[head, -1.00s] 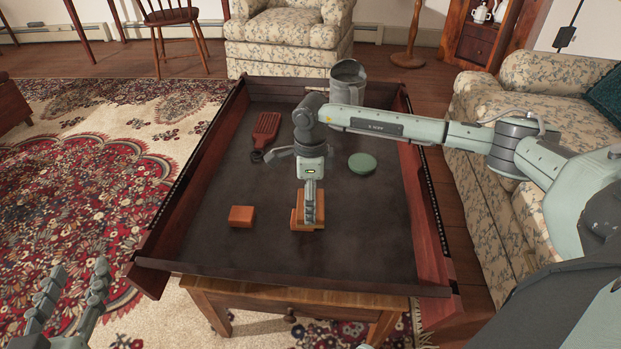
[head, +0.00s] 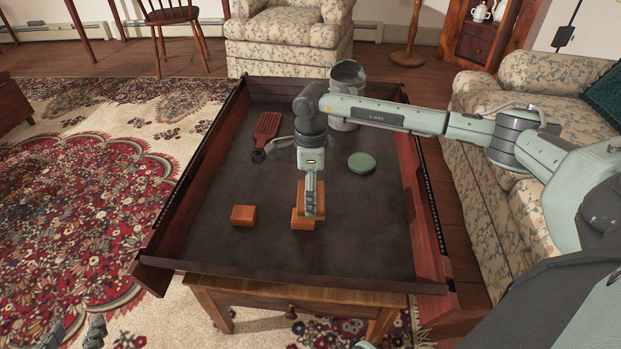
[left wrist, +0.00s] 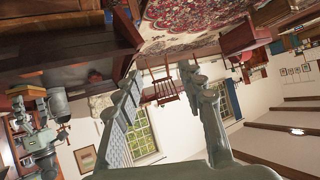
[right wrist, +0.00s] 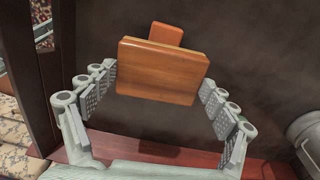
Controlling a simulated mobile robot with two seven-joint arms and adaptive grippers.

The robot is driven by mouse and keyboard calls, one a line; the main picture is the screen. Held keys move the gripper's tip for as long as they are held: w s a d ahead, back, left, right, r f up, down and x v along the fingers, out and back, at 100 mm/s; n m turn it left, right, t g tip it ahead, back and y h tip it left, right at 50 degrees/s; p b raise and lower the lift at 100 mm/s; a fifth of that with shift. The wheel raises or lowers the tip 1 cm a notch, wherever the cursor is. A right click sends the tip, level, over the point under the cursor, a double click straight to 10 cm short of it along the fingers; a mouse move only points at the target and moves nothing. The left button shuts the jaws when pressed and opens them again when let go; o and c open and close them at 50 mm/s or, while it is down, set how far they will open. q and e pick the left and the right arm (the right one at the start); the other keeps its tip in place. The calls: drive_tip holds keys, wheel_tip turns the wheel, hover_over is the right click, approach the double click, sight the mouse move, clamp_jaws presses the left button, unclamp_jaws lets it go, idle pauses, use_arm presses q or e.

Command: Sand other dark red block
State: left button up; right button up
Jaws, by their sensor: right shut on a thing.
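One orange-red block (head: 243,215) lies alone at the front left of the dark tray table (head: 365,245). A second orange-red block (head: 302,222) lies to its right, partly hidden under a lighter wooden block (head: 321,200). My right gripper (head: 312,190) points down and is shut on the wooden block. In the right wrist view the wooden block (right wrist: 160,72) sits between the fingers, with the orange-red block (right wrist: 167,33) showing beyond its edge. Whether the two blocks touch is unclear. My left gripper (left wrist: 160,75) is open and empty; only its fingertips show at the head view's lower left.
A red paddle-like brush (head: 267,128), a green disc (head: 362,163) and a grey metal can (head: 347,80) stand farther back on the tray. Raised walls border the tray. A floral sofa (head: 530,90) stands at the right. The tray's front right is bare.

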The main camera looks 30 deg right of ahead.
drive_tip(key=shift+r, duration=0.55)
drive_tip(key=shift+r+p, duration=0.5)
drive_tip(key=shift+p, duration=0.05)
use_arm(q)
drive_tip(key=s+a+f+n+g+y, duration=0.1)
drive_tip(key=s+a+f+g+y, duration=0.2)
drive_tip(key=s+a+f+g, duration=0.2)
drive_tip(key=shift+s+a+f+p, duration=0.45)
drive_tip(key=shift+s+a, duration=1.15)
drive_tip(key=shift+a, duration=0.1)
use_arm(e)
drive_tip(key=shift+r, duration=0.75)
